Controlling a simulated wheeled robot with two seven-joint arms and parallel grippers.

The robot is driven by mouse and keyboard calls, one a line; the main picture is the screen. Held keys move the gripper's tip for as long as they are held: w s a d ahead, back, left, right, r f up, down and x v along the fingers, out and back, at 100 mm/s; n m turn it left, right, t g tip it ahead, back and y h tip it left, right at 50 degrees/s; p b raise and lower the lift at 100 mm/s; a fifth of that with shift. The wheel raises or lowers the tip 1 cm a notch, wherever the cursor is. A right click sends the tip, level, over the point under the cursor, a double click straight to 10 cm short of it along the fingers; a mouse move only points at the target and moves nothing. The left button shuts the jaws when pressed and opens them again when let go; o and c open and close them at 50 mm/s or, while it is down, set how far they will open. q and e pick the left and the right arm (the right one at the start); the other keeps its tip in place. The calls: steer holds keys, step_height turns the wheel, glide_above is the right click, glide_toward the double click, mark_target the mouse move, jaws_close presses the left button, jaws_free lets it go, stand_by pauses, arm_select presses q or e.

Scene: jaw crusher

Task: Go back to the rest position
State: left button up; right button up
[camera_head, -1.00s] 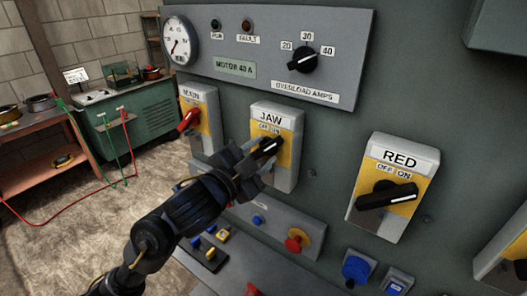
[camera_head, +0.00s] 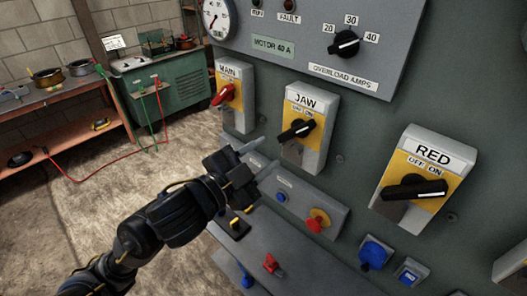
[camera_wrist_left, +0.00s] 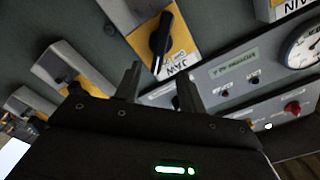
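My left gripper (camera_head: 268,153) is open and empty, in front of the panel and below and left of the JAW switch. The JAW switch (camera_head: 298,130) has a black handle on a yellow plate, tilted up to the right, and the gripper is apart from it. In the left wrist view, the two fingers (camera_wrist_left: 160,88) are spread with nothing between them, and the JAW switch handle (camera_wrist_left: 160,42) shows beyond them. My right gripper is in neither view.
The MAIN switch (camera_head: 223,94) with a red handle and the RED switch (camera_head: 413,190) flank JAW. A lower console (camera_head: 300,262) with buttons juts out beneath. A green cabinet (camera_head: 165,100) and a workbench (camera_head: 70,135) stand at the left. Open floor lies between.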

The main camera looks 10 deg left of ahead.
arm_select(q)
steer(key=s+a+f+n+g+y, duration=0.2)
steer(key=a+f+n+y, duration=0.15)
steer(key=f, duration=0.55)
steer(key=s+a+f+n+g+y, duration=0.1)
steer(key=a+f+n+y, duration=0.3)
steer(key=f, duration=0.5)
steer(key=s+a+f+n+g+y, duration=0.1)
steer(key=s+a+f+n+g, duration=0.4)
steer(key=s+f, duration=0.45)
steer(key=s+a+f+n+g+y, duration=0.2)
steer(key=s+a+f+g, duration=0.1)
steer(key=s+a+f, duration=0.55)
steer(key=s+d+f+g+b, duration=0.1)
steer(key=s+f, duration=0.1)
steer(key=f, duration=1.3)
steer(key=s+d+f+b, duration=0.1)
steer(key=s+f+b, duration=0.1)
steer(key=f, duration=1.2)
steer(key=s+a+f+g+b, duration=0.1)
steer(key=s+a+f, duration=0.1)
steer(key=s+f, duration=1.3)
steer(key=shift+s+a+f+g+b, duration=0.3)
steer(key=shift+a+f, duration=0.1)
steer(key=shift+f, duration=0.55)
